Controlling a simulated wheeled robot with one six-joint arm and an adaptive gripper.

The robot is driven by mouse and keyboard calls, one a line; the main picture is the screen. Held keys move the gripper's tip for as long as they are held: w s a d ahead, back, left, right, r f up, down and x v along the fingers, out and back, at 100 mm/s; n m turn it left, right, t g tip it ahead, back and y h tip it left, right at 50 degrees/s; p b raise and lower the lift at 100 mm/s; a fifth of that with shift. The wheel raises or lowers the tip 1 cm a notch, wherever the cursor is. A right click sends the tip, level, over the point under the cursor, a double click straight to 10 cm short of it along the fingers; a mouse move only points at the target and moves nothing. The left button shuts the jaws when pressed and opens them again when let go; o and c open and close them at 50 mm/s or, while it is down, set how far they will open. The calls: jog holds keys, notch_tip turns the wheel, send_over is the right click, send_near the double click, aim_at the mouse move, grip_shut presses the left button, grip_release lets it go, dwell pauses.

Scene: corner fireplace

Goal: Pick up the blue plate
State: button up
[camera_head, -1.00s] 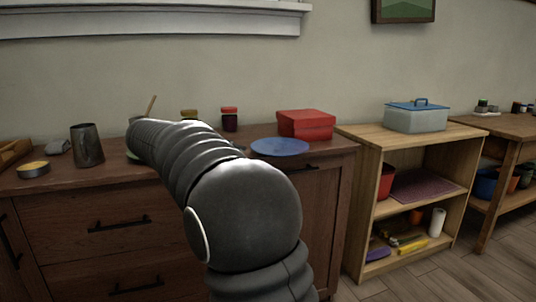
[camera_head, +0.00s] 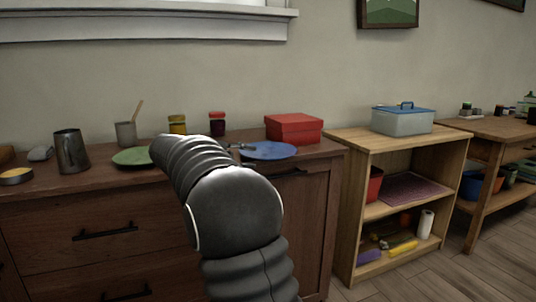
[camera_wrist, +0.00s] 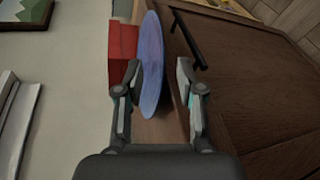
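The blue plate (camera_head: 268,150) lies flat on the right part of the brown cabinet top, in front of a red box. In the wrist view the plate (camera_wrist: 151,62) shows edge-on between and ahead of the fingers. My gripper (camera_wrist: 157,84) is open, its two fingers spread on either side of the plate's near rim, with no visible grip on it. In the head view my gripper (camera_head: 240,147) shows small at the plate's left edge, partly hidden by my arm. I cannot tell whether a finger touches the plate.
The red box (camera_head: 294,127) stands right behind the plate. A jar with a red lid (camera_head: 217,125), a yellow jar (camera_head: 177,125), a green plate (camera_head: 132,157) and a metal mug (camera_head: 71,151) stand to the left. A wooden shelf (camera_head: 350,141) adjoins on the right.

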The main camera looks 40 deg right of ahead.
aim_at(261, 158)
jog(key=x, duration=0.5)
jog(key=shift+s+f, duration=0.1)
grip_shut()
